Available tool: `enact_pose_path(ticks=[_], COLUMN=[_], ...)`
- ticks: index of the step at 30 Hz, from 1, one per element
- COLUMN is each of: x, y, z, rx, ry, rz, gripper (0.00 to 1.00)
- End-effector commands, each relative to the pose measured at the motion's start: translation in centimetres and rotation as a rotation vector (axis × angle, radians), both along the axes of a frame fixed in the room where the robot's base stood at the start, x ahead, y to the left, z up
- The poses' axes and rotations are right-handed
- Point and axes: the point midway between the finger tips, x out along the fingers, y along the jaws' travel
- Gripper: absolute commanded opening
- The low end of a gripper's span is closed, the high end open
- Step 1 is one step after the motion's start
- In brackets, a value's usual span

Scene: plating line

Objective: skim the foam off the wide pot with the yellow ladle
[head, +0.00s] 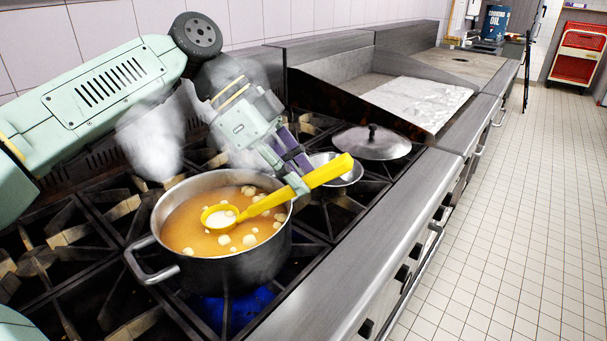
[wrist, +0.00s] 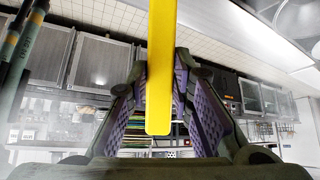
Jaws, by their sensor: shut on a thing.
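The wide pot (head: 250,265) stands on a burner with a blue flame under it. It holds orange-brown broth (head: 185,232) with several pale foam clumps (head: 249,240) on the surface. My gripper (head: 296,177) is above the pot's right rim, shut on the handle of the yellow ladle (head: 330,171). The ladle slants down to the left, and its bowl is at the broth surface with whitish stuff in it. I cannot tell how deep the bowl sits. In the wrist view the yellow handle (wrist: 160,70) runs between the purple-padded fingers (wrist: 160,115).
A domed lid (head: 371,143) and a small metal pan (head: 345,178) sit on the range behind the pot, to the right. Steam (head: 152,140) drifts at the back. Empty burner grates lie left of the pot. A flat griddle (head: 418,100) is farther back.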

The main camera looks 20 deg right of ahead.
Motion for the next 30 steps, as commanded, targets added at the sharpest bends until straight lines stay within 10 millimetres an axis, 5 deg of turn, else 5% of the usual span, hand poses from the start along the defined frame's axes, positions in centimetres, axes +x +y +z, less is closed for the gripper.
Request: enact_pose_path(ticks=[15, 30], x=[0.8, 0.8], y=[0.6, 0.6], z=[0.0, 3.3], rx=[0.000, 0.000], ry=[0.000, 0.000], rz=[-0.001, 0.000], gripper=[0.00, 0.00])
